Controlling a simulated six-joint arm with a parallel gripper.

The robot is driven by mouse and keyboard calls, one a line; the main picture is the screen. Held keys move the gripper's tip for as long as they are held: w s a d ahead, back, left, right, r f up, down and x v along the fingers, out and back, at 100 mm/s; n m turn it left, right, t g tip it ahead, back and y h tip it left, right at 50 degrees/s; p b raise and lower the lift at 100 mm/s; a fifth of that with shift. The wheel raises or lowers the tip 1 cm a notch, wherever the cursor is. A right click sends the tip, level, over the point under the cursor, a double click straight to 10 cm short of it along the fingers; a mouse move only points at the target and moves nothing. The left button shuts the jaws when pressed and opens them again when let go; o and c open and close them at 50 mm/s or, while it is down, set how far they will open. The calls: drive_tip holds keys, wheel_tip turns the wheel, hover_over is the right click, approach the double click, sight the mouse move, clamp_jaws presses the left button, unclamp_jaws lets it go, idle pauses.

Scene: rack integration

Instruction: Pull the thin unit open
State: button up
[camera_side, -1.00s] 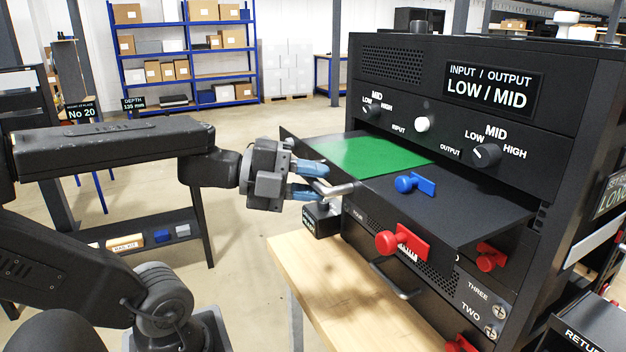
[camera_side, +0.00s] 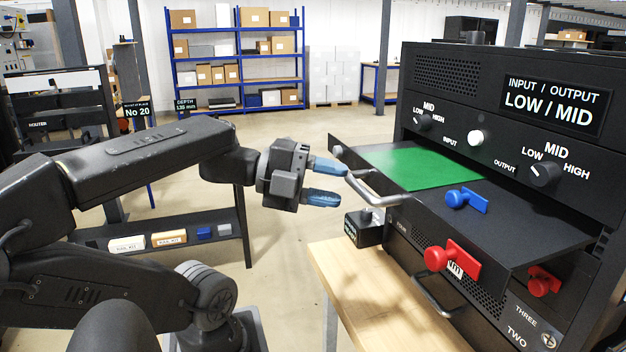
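The thin unit (camera_side: 515,225) is a flat black tray with a green panel (camera_side: 415,167) on top. It is slid out of the black rack, and its bar handle (camera_side: 375,192) sticks out at the front left. My gripper (camera_side: 326,182) is at the left of the handle, with its two blue fingertips apart and nothing visible held between them. The fingertips end close to the handle's outer bar; I cannot tell whether they touch it.
A blue clip (camera_side: 468,200) sits on the right side of the thin unit. Red clips (camera_side: 453,258) and a lower handle (camera_side: 438,297) are on the units below. A wooden bench top (camera_side: 375,300) lies below left. The floor behind my gripper is clear.

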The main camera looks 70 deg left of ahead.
drive_tip(key=shift+v, duration=1.3)
drive_tip(key=w+a+r+n+t+y, duration=0.25)
drive_tip(key=w+a+n+y, duration=0.3)
drive_tip(key=a+y, duration=0.4)
drive_tip(key=s+a+f+n+g+y, duration=0.3)
drive_tip(key=a+f+n+g+y, duration=0.1)
drive_tip(key=f+n+g+y, duration=0.4)
drive_tip(key=d+f+n+g+h, duration=0.2)
drive_tip(key=d+n+h, duration=0.2)
drive_tip(key=d, duration=0.5)
drive_tip(key=s+d+f+n+g+h, duration=0.1)
drive_tip(key=d+f+n+h, duration=0.1)
drive_tip(key=d+n+h, duration=0.2)
drive_tip(key=d+h, duration=0.3)
drive_tip(key=d, duration=0.3)
drive_tip(key=shift+f+g, duration=0.15)
drive_tip(key=shift+g, duration=0.2)
idle(1.5)
